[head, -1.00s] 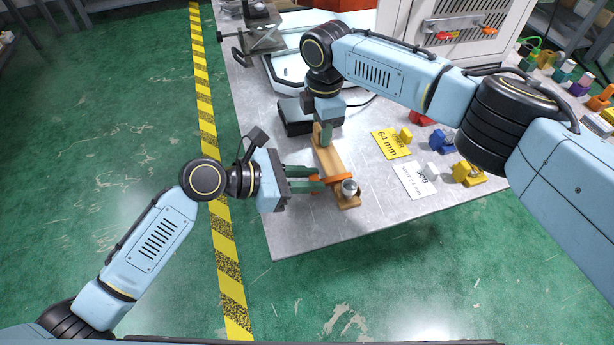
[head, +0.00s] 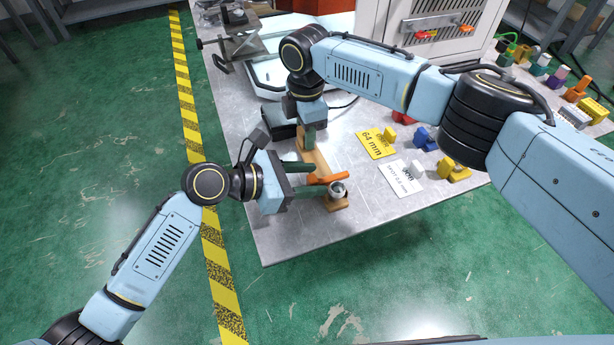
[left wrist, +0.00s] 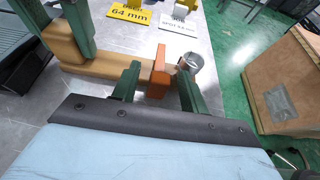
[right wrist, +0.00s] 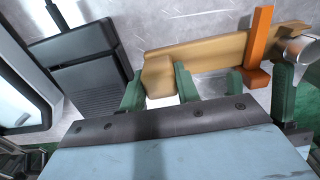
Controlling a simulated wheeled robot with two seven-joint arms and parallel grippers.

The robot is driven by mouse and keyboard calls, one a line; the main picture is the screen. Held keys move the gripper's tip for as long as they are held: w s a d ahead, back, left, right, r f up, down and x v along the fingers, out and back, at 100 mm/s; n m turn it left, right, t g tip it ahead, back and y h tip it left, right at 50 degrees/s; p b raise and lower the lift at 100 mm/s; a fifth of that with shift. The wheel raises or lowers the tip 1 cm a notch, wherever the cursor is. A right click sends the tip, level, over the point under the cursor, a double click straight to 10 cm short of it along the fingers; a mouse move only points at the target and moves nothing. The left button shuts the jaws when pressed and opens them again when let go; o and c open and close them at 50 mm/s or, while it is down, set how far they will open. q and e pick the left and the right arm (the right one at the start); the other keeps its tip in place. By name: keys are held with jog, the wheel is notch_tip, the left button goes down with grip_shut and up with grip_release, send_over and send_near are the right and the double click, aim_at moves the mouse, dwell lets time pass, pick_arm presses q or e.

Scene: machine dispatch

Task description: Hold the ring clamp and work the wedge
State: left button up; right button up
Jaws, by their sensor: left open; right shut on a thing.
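The ring clamp is a tan wooden piece (right wrist: 205,55) with a metal ring (head: 338,190) at one end, and it lies along the bench's near part. An orange wedge (head: 328,178) crosses the wood close to the ring; it also shows in the left wrist view (left wrist: 158,75). My right gripper (right wrist: 158,80) is shut on the wooden end away from the ring. My left gripper (left wrist: 158,72) is open, with one finger on each side of the wedge and gaps showing. Wedge contact inside the clamp is hidden.
A yellow "64 mm" card (head: 374,145) and a white card (head: 398,178) lie right of the clamp with small blocks. A black device (head: 279,118) stands behind it. Bare bench (head: 290,235) lies in front, up to the near edge.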

pick_arm(q)
jog(key=shift+a, duration=0.1)
jog(key=v, duration=1.2)
pick_arm(e)
jog(key=o, duration=1.2)
